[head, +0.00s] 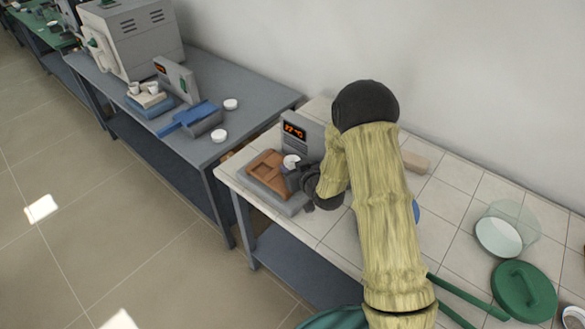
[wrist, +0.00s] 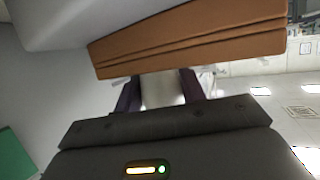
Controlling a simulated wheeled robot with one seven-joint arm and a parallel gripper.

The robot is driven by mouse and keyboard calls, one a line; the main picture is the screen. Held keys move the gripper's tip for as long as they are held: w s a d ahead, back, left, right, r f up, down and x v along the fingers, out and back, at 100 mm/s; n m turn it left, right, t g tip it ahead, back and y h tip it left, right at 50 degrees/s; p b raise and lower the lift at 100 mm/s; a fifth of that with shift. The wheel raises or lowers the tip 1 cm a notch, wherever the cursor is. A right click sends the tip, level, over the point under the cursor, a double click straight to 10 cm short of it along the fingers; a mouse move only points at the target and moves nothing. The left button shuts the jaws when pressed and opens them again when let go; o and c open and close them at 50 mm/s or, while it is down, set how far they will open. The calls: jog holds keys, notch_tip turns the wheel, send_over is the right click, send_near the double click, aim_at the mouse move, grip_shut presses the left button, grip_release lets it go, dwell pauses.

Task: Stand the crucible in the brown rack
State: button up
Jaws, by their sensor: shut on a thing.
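The brown rack (head: 262,167) lies on a grey block on the tiled table, in front of a grey unit with an orange display. My gripper (head: 294,175) is at the rack's right side. It is shut on the white crucible (head: 291,161), whose rim shows just over the jaws at the right end of the rack. In the wrist view the pale crucible (wrist: 161,89) sits between the two dark fingers, close to the rack's brown side (wrist: 190,40). My fingers hide the crucible's base, so I cannot tell whether it touches the rack.
The display unit (head: 308,135) stands close behind the rack. A glass dish (head: 500,230) and a green lid (head: 523,290) lie on the right of the tiled table. A tan block (head: 415,162) is near the wall. A grey bench with a furnace (head: 135,40) stands left.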

jog(key=o, duration=1)
jog(key=shift+s+d+f+g, duration=0.1)
jog(key=shift+d+f+g, duration=0.1)
jog(key=shift+f, duration=0.2)
jog(key=shift+s+d+f+g, duration=0.1)
jog(key=shift+d+f, duration=0.05)
jog(key=shift+f, duration=0.25)
jog(key=shift+s+a, duration=0.1)
jog(key=shift+a, duration=0.15)
jog(key=shift+a+r+p, duration=0.1)
jog(key=shift+r+p, duration=0.7)
jog(key=shift+p, duration=0.15)
jog(key=b+v, duration=0.2)
jog(key=v, duration=0.9)
jog(key=shift+d, duration=0.25)
jog(key=shift+r, duration=0.2)
